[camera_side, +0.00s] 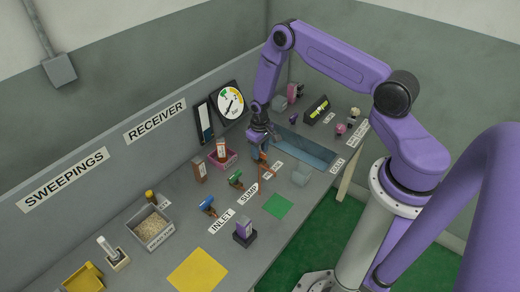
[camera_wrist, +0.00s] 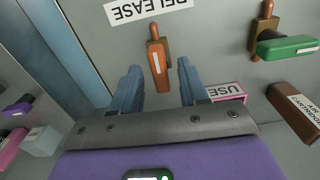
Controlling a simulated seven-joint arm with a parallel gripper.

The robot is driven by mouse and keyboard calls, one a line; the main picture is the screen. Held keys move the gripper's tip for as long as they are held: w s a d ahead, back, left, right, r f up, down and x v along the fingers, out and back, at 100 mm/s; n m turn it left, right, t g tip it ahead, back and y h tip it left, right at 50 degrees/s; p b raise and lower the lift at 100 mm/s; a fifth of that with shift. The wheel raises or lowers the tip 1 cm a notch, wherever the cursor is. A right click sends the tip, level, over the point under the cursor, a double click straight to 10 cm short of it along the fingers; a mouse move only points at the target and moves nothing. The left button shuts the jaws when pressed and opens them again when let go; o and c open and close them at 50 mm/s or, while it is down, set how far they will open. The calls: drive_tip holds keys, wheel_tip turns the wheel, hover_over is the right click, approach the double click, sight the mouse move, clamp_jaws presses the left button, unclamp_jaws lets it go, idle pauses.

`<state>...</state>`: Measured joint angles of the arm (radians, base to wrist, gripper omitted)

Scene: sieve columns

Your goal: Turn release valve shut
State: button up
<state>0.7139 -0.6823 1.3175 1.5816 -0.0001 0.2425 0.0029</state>
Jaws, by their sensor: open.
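The release valve has an orange handle (camera_wrist: 158,62) with a white stripe, lying nearly in line with its brown pipe stub, below the upside-down RELEASE label (camera_wrist: 148,10) in the wrist view. My gripper (camera_wrist: 160,84) is open, with one blue finger on each side of the handle's near end. A gap shows on both sides, and nothing is held. In the side view my gripper (camera_side: 262,146) is low over the bench at the orange valve, which it partly hides. Whether the fingers reach down to handle height cannot be told.
A green-handled valve (camera_wrist: 285,46) stands beside it, its handle crosswise to its pipe. A blue-handled valve (camera_side: 208,205) is nearer the front. A brown cartridge (camera_wrist: 298,108) and a pink tray (camera_side: 224,160) stand close by. A sunken blue basin (camera_side: 305,150) lies on the other side.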

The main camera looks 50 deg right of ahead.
clamp_jaws()
drive_tip(key=shift+m, duration=0.4)
drive_tip(key=m, duration=0.3)
drive_tip(key=shift+m, duration=0.4)
drive_tip(key=m, duration=0.9)
drive_tip(key=shift+m, duration=1.9)
